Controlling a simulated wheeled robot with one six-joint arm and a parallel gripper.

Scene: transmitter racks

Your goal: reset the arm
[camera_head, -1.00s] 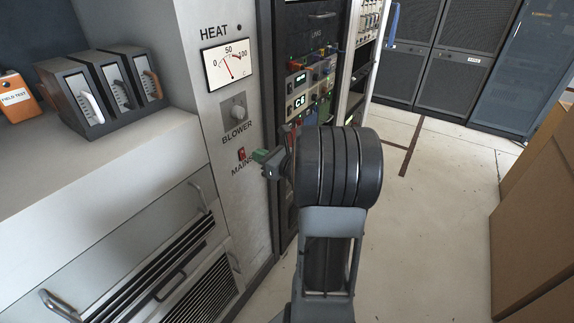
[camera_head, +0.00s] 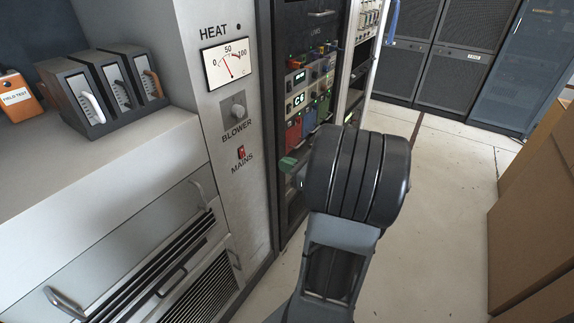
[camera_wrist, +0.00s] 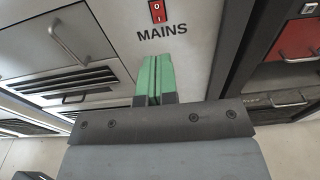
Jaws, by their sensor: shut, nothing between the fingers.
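My gripper (camera_wrist: 154,80) shows in the wrist view with its two green fingers together and nothing between them. They point at the white panel just below the red MAINS switch (camera_wrist: 157,12); I cannot tell the gap to the panel. In the head view a green fingertip of my gripper (camera_head: 288,165) shows to the right of the MAINS switch (camera_head: 241,153). My arm hides the rest of the gripper there.
The BLOWER knob (camera_head: 238,110) and HEAT meter (camera_head: 226,64) are above the switch. A dark equipment rack (camera_head: 310,60) stands close behind my arm. Cardboard boxes (camera_head: 540,220) stand at the right. The floor (camera_head: 440,190) between is clear.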

